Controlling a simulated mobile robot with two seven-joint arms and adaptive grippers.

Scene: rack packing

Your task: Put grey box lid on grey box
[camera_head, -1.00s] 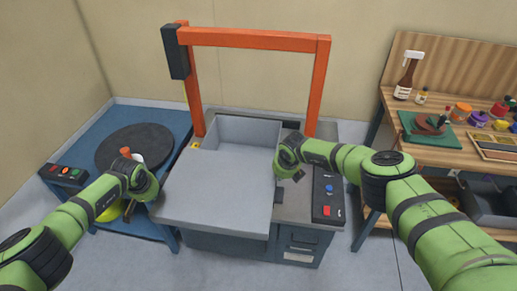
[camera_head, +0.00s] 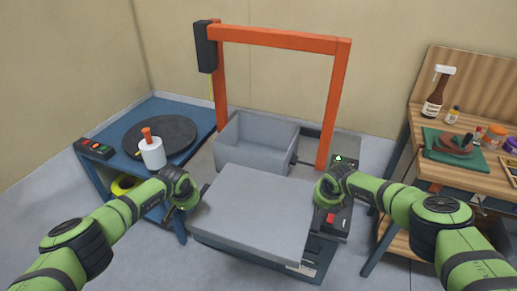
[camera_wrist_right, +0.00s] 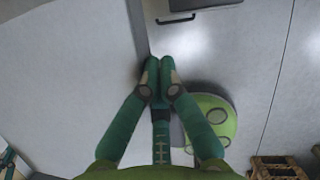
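The grey box (camera_head: 245,158) stands open and upright under the orange frame, its inside visible. The grey box lid (camera_head: 255,212) is a flat grey panel held nearly level in front of the box, apart from its opening. My left gripper (camera_head: 193,203) is at the lid's left edge and appears shut on it; its fingertips are partly hidden. My right gripper (camera_head: 318,196) is at the lid's right edge. In the right wrist view the right gripper's fingers (camera_wrist_right: 157,68) are close together on the edge of the lid (camera_wrist_right: 70,75).
The orange frame (camera_head: 280,38) arches over the box. A blue table (camera_head: 110,127) at left holds a black disc (camera_head: 160,137), a white orange-topped object (camera_head: 152,152) and a button panel (camera_head: 94,149). A wooden workbench (camera_head: 497,112) with bottles stands at right.

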